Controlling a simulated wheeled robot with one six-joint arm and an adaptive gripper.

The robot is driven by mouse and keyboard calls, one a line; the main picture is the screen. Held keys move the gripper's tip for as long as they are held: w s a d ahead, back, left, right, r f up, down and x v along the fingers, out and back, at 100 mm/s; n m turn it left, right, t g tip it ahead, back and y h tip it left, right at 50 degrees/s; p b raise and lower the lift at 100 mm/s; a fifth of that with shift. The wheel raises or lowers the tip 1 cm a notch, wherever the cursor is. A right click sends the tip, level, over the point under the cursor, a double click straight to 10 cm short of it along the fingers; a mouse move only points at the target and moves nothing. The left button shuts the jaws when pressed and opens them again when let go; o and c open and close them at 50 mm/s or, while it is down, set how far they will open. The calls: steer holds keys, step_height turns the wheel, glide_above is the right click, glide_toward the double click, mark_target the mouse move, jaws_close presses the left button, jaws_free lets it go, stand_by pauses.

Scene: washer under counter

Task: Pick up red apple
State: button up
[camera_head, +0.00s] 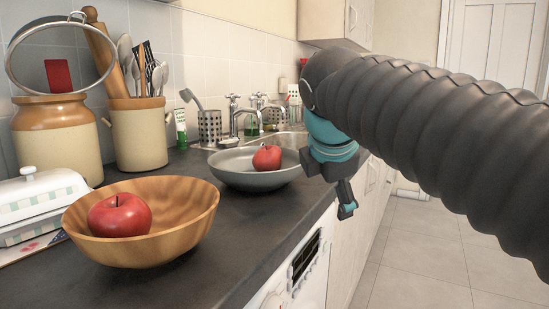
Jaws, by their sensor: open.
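One red apple (119,215) rests in a wooden bowl (190,215) near the front of the dark counter. A second, more mottled red apple (267,157) sits in a shallow grey pan or dish (240,182) farther back, near the sink. My gripper (346,207) hangs to the right of the grey dish, past the counter's front edge and above the floor. It is open, apart from both apples, and nothing shows in it. My own arm hides part of the gripper, and only a small dark and teal finger part shows clearly.
A faucet (234,115) and sink are behind the grey dish. The counter front (240,250) is bare, and the tiled floor (420,250) at right is clear.

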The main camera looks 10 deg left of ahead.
mark_target(267, 161)
steer(key=w+a+r+n+t, duration=0.1)
steer(key=w+a+r+n, duration=0.1)
steer(key=a+r+n, duration=0.4)
steer(key=w+a+r+n+t, duration=0.1)
steer(key=a+r+n, duration=0.2)
steer(key=a+n, duration=0.35)
steer(key=shift+m, duration=0.55)
steer(key=w+f, duration=0.1)
steer(key=w+a+f, duration=0.1)
steer(key=w+f, duration=0.2)
steer(key=w, duration=0.1)
steer(key=shift+w+a+f+b, duration=0.15)
steer(key=shift+a+f+b, duration=0.2)
steer(key=shift+b, duration=0.05)
steer(key=shift+b+x, duration=0.5)
steer(key=shift+x, duration=2.75)
steer(key=shift+w+r, duration=0.1)
steer(key=shift+r, duration=0.05)
steer(key=c, duration=1.4)
